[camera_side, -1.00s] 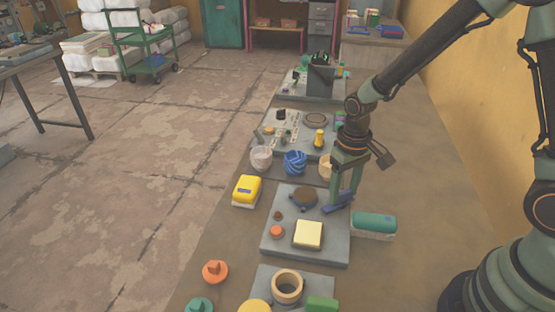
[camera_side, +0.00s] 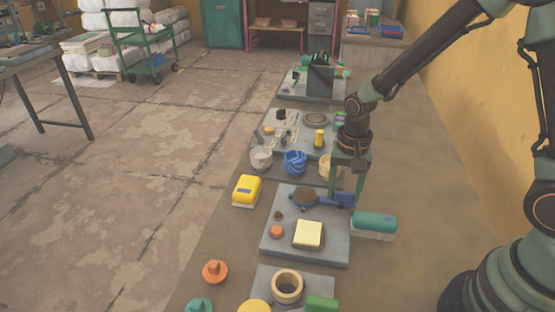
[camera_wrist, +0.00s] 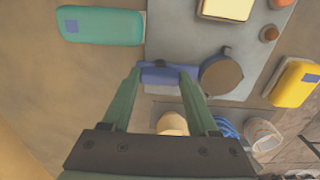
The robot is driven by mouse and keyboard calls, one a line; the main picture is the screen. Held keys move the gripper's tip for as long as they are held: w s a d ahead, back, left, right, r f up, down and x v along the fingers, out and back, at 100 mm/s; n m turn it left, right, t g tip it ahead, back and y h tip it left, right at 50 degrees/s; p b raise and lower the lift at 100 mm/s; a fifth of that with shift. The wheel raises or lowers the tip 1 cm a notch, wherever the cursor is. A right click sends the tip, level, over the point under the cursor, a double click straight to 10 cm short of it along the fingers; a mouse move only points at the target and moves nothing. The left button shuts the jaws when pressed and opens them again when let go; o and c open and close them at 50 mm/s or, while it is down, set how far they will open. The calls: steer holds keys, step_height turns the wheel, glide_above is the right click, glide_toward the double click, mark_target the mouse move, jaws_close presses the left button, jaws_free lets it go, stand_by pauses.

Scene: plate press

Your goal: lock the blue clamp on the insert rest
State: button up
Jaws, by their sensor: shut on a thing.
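The blue clamp (camera_side: 338,199) is a short bar at the right edge of the grey plate (camera_side: 280,250). In the wrist view the blue clamp (camera_wrist: 160,74) lies across between the two green fingers of my gripper (camera_wrist: 161,72), which is shut on it. My gripper also shows in the side view (camera_side: 346,196). A round brown-topped piece, seemingly the insert rest (camera_side: 305,196), is just left of the clamp; it also shows in the wrist view (camera_wrist: 220,75). The clamp's end is close to or touching it; I cannot tell which. The fingers hide part of the bar.
A cream square block (camera_side: 308,235) and an orange knob (camera_side: 276,231) sit on the same plate. A teal block (camera_side: 374,223) lies right of it, a yellow block (camera_side: 247,190) left. Cups and a blue patterned ball (camera_side: 295,162) stand behind. Bare table lies to the right.

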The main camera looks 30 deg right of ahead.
mark_target(346, 193)
stand_by(0.5)
steer(key=o, duration=1.4)
steer(key=shift+r, duration=0.1)
step_height(346, 193, up, 12)
steer(key=s+d+r+n+t, duration=0.1)
steer(key=s+r+n+t, duration=0.1)
steer(key=n, duration=0.1)
steer(key=s+d+r+n+t, duration=0.1)
steer(key=s+r+n, duration=0.2)
steer(key=s+d+r+n+t, duration=0.1)
steer(key=s+r+n+t, duration=0.1)
steer(key=r, duration=0.1)
steer(key=shift+s+d+r+n+t, duration=0.2)
steer(key=shift+s+d+n+t, duration=0.1)
steer(key=shift+n, duration=0.1)
